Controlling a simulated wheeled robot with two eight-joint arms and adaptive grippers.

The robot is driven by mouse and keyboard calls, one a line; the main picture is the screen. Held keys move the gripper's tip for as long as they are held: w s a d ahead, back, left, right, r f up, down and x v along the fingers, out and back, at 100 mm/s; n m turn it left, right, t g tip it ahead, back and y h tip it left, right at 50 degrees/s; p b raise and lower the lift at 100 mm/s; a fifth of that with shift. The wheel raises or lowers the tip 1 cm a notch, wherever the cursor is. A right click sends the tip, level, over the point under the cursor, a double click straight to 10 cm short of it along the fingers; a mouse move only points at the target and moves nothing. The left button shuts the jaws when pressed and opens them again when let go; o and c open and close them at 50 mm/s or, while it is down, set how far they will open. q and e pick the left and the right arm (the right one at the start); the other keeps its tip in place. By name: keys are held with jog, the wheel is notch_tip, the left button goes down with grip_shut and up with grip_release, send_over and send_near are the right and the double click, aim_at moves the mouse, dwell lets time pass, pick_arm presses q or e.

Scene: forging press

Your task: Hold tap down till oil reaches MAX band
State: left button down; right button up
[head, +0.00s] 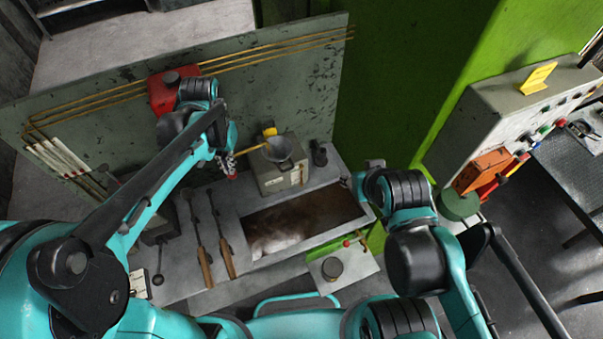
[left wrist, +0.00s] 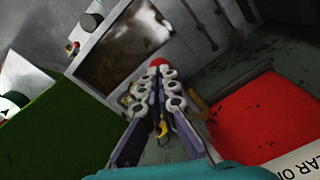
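The red oil tank (head: 162,98) is mounted on the grey back panel in the head view. It fills the right of the left wrist view as a red face (left wrist: 262,115) with a partly cut-off label. My left gripper (head: 229,163) is below and to the right of the tank, beside the funnel (head: 279,150). Its fingers come together at the tips (left wrist: 159,72). A small red knob (left wrist: 158,62) shows right at the fingertips; I cannot tell whether it is gripped or only touched. No oil level or MAX band can be made out.
The funnel sits on a grey box (head: 283,178). A dark rectangular trough (head: 305,222) lies in front of it. Two wooden-handled tools (head: 226,258) lie at its left. Brass pipes run across the panel. A control console (head: 500,115) stands at the right.

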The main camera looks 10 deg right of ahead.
pick_arm(q)
jog(key=shift+r, duration=0.1)
notch_tip(320, 180, up, 7)
jog(key=p, duration=0.5)
dwell(0.3)
dwell(0.6)
jog(key=s+a+r+n+t, duration=0.1)
jog(key=s+a+t, duration=0.15)
jog(key=s, duration=0.25)
jog(key=s+a+r+n+t, duration=0.1)
jog(key=s+a+n+t, duration=0.1)
jog(key=s+t, duration=0.25)
notch_tip(320, 180, down, 32)
jog(key=b, duration=3.2)
jog(key=shift+s, duration=0.4)
jog(key=shift+a+r, duration=0.1)
jog(key=shift+r, duration=0.05)
